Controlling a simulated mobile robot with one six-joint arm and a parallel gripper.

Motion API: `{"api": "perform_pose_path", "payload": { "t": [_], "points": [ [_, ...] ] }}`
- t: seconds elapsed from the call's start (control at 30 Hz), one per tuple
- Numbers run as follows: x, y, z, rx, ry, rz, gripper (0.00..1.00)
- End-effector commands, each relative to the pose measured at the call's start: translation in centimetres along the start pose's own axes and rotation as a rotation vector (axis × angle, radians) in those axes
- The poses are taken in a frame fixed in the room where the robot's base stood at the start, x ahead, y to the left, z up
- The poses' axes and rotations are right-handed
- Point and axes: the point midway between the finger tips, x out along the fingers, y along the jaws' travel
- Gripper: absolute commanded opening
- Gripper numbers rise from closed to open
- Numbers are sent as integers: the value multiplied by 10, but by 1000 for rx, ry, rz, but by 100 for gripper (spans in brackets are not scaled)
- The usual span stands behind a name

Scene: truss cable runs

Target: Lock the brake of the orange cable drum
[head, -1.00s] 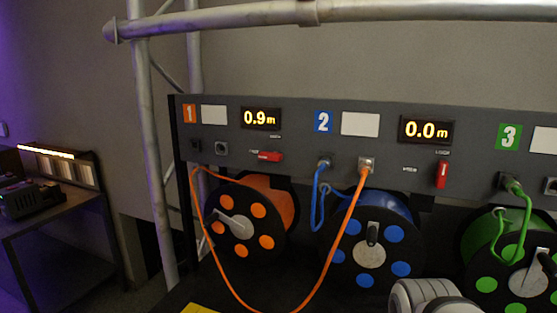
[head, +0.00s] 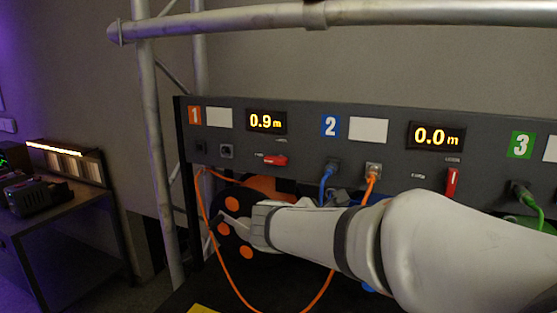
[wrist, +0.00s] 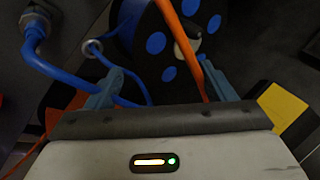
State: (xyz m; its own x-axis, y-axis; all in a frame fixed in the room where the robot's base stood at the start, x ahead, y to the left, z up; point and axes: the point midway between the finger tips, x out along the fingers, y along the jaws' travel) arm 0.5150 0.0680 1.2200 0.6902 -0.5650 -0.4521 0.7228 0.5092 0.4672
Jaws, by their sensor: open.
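The orange cable drum (head: 246,252) sits under label 1 in the head view, partly hidden by my arm. Its red brake lever (head: 270,160) lies sideways on the panel above it. The display (head: 266,121) above reads 0.9 m. The orange cable (head: 203,215) loops down from the drum and up to a socket right of label 2. My gripper (wrist: 165,80) is open in the wrist view, with the orange cable passing close to its right finger. In the head view my wrist (head: 262,226) is in front of the orange drum, below its lever; the fingertips are hard to make out there.
The blue drum (wrist: 155,43) and blue cable (wrist: 65,66) are close in the wrist view. The second red lever (head: 452,182) stands upright under the 0.0 m display. A metal truss (head: 152,150) stands left of the panel. A side table (head: 60,205) is farther left.

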Motion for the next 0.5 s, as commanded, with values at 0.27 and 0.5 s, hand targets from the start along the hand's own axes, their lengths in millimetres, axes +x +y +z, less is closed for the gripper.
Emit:
{"api": "perform_pose_path", "payload": {
  "t": [0.27,0.5],
  "points": [
    [-67,141,-30,-520,-282,376,76],
    [-84,173,-36,-618,-366,452,76]
  ]
}}
